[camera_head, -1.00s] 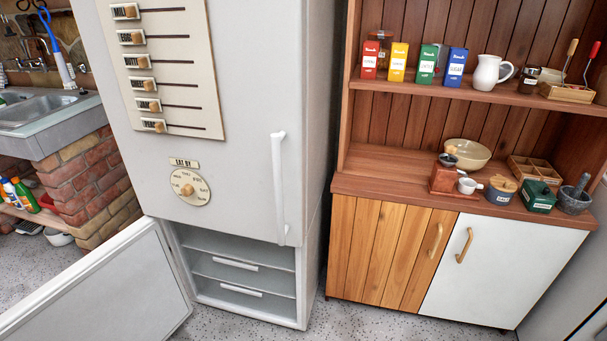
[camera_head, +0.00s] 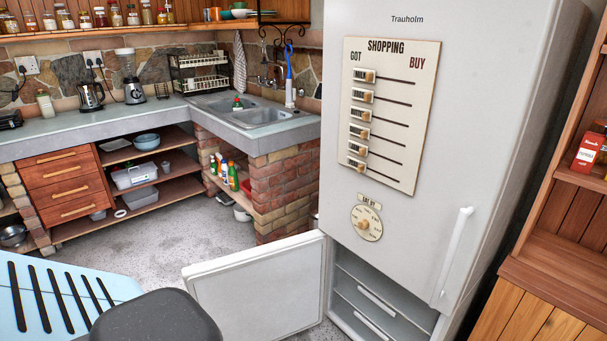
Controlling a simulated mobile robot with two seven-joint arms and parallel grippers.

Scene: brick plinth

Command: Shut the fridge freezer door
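The tall white fridge freezer (camera_head: 450,70) stands right of centre, its upper door shut, with a long white handle (camera_head: 456,255). The lower freezer door (camera_head: 258,292) stands wide open, swung out to the left from its hinge on the left side of the cabinet. Its white outer or inner face shows, and its bottom is cut off by the picture's lower edge. The open freezer compartment (camera_head: 375,305) shows drawers with pale handles. Neither of my grippers is in view.
A brick plinth (camera_head: 285,190) with the sink (camera_head: 250,113) stands behind the open door. A light blue slotted board (camera_head: 60,300) and a dark grey rounded thing (camera_head: 155,320) are at lower left. A wooden dresser (camera_head: 545,270) stands right. Speckled floor (camera_head: 195,235) lies clear beyond.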

